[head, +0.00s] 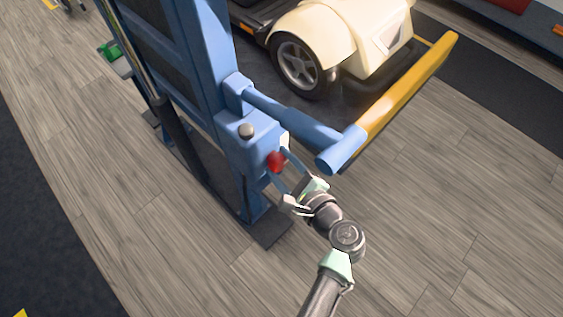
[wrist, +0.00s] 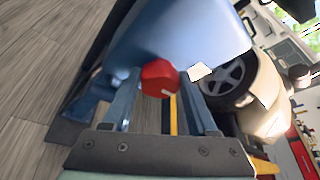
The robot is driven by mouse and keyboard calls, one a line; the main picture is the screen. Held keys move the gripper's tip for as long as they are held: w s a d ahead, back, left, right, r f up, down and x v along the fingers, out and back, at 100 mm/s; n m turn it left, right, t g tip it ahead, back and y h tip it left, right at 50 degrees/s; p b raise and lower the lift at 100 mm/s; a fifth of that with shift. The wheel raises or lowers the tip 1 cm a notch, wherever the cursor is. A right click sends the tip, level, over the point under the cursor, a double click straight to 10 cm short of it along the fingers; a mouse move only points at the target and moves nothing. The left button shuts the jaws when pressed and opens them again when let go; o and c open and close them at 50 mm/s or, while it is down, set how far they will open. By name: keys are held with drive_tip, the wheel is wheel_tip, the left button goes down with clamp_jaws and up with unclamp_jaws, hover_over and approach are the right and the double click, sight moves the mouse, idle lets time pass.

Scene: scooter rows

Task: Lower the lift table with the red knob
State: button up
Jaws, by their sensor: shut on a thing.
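The red knob (head: 275,161) sits on the side of a blue control box (head: 244,150) on the lift's column. In the wrist view the red knob (wrist: 158,78) shows between the tips of my two fingers. My gripper (head: 279,169) reaches it from the lower right and is shut on it, one finger on each side. The wrist view shows the gripper (wrist: 160,85) from behind its fingers, with the knob's faceted front visible. The blue lift column (head: 205,60) stands upright. The lift table itself is hard to make out.
A blue arm with a yellow padded bar (head: 410,85) sticks out just above and right of my gripper. A cream scooter (head: 335,45) stands behind it. A grey metal knob (head: 246,131) is on top of the box. The wooden floor (head: 430,210) at right is clear.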

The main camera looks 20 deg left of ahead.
drive_tip(key=n+t+b, duration=0.1)
drive_tip(key=n+b, duration=0.1)
drive_tip(key=f+n+t+b, duration=0.1)
drive_tip(key=n+b, duration=0.1)
drive_tip(key=b, duration=0.1)
drive_tip(key=shift+s+b, duration=0.15)
drive_tip(key=shift+b, duration=0.15)
drive_tip(key=shift+n+t+b, duration=0.6)
drive_tip(key=shift+n+b, duration=0.2)
drive_tip(key=shift+b, duration=0.45)
drive_tip(key=shift+r+n+y+b, duration=0.15)
drive_tip(key=shift+n+y+b, duration=0.2)
drive_tip(key=shift+b, duration=0.25)
drive_tip(key=shift+r, duration=0.1)
drive_tip(key=o, duration=1.4)
drive_tip(key=p+v, duration=0.1)
drive_tip(key=v, duration=1.2)
drive_tip(key=shift+a+p, duration=0.1)
drive_tip(key=shift+p, duration=0.2)
